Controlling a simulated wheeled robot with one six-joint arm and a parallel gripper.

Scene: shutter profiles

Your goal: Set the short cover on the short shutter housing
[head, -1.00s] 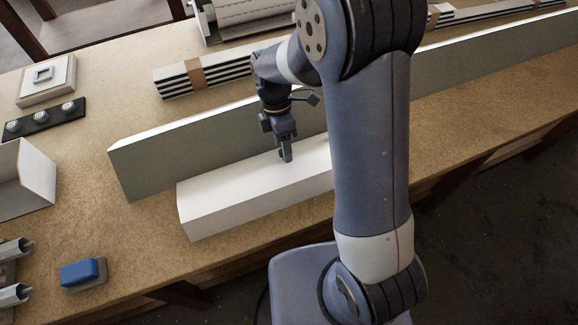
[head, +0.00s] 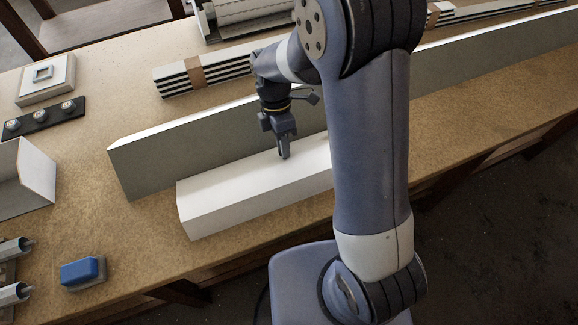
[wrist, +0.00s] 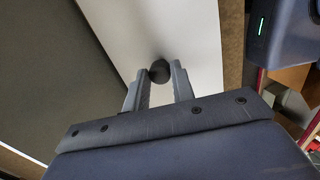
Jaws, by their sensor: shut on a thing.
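A short white box-shaped profile, the short cover (head: 245,190), lies lengthwise at the front of the bench in the head view; its right end is hidden behind my arm. Its white top also fills the middle of the wrist view (wrist: 190,35). My gripper (head: 284,154) points down at this top. In the wrist view its fingertips (wrist: 159,80) close on a dark round knob (wrist: 159,70) on the white surface. I cannot make out the short shutter housing apart from the cover, nor whether the cover rests on it.
A long grey-sided profile (head: 180,150) runs close behind the white one. Bundled strips (head: 215,75) lie farther back. At the left are a dark bar with knobs (head: 45,118), an open white box (head: 38,170) and a blue block (head: 82,272). Bare bench lies between them.

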